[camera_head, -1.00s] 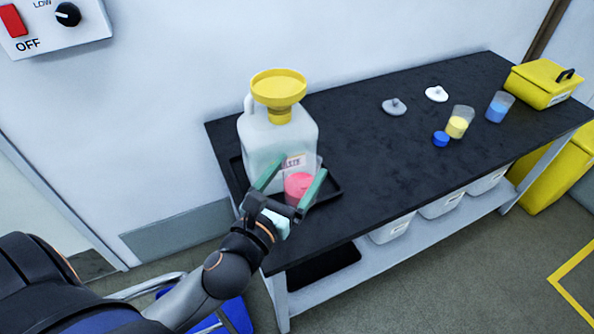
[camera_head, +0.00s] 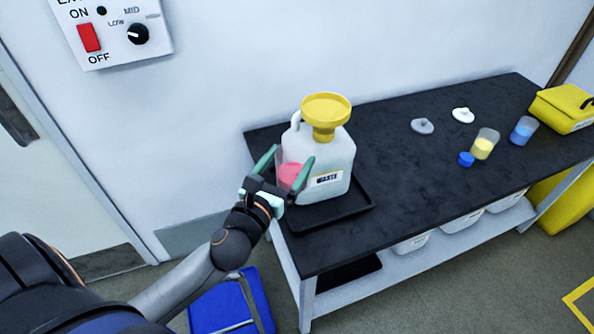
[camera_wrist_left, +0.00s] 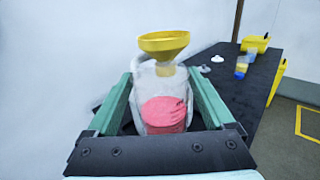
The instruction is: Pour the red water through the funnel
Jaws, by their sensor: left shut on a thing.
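My left gripper (camera_head: 287,164) has green fingers shut on a clear beaker of red water (camera_head: 291,176). It holds the beaker roughly upright at the front left of a white jug (camera_head: 332,158). A yellow funnel (camera_head: 326,108) sits in the jug's mouth, above the beaker's level. The left wrist view also shows the red water (camera_wrist_left: 163,113) between the fingers, with the funnel (camera_wrist_left: 163,43) behind and above it. The beaker hides part of the jug there. My right gripper is not in view.
The jug stands on a black tray (camera_head: 335,213) at the left end of the black table (camera_head: 408,180). Beakers of yellow (camera_head: 484,146) and blue liquid (camera_head: 523,131), lids and a yellow box (camera_head: 562,108) are to the right. A wall switch box (camera_head: 112,32) hangs upper left.

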